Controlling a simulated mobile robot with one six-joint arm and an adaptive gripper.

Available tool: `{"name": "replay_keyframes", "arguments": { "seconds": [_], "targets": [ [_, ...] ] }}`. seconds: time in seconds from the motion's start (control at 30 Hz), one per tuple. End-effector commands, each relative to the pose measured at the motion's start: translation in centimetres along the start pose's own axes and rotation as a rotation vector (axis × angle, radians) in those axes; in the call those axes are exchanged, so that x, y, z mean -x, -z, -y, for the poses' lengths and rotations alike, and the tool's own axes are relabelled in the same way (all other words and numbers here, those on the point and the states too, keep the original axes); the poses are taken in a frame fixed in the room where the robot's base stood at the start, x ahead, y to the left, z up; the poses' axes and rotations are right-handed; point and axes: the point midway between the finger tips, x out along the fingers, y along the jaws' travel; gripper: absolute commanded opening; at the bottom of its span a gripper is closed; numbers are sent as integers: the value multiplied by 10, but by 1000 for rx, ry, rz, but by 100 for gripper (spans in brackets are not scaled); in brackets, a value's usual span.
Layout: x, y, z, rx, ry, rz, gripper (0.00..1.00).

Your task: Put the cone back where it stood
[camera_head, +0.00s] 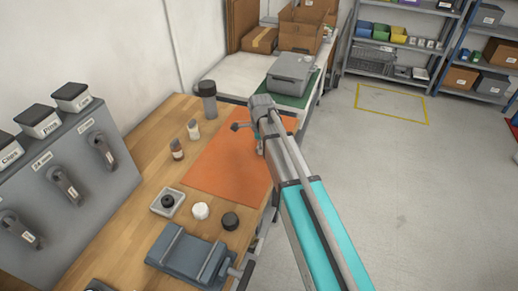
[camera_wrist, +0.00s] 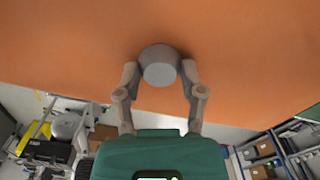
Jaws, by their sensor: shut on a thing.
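A grey cone-like piece (camera_wrist: 159,70) with a flat round end shows in the wrist view, between the two fingers of my gripper (camera_wrist: 159,77). My gripper is shut on it, with one finger against each side. The orange mat (camera_head: 225,160) lies behind the piece and fills the upper wrist view (camera_wrist: 60,50). I cannot tell whether the piece touches the mat. In the head view my arm reaches over the mat's right edge and hides most of my gripper and the piece.
The mat's left part is clear.

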Motion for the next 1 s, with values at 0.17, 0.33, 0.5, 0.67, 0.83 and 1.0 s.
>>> {"name": "replay_keyframes", "arguments": {
  "seconds": [0.17, 0.33, 0.5, 0.67, 0.83, 1.0],
  "targets": [
    [1, 0, 1, 0, 1, 0, 0],
    [5, 0, 0, 0, 1, 0, 0],
    [14, 0, 0, 0, 0, 0, 0],
    [28, 0, 0, 0, 0, 0, 0],
    [47, 3, -11, 0, 0, 0, 0],
    [67, 7, -27, 0, 0, 0, 0]
  ]
}}
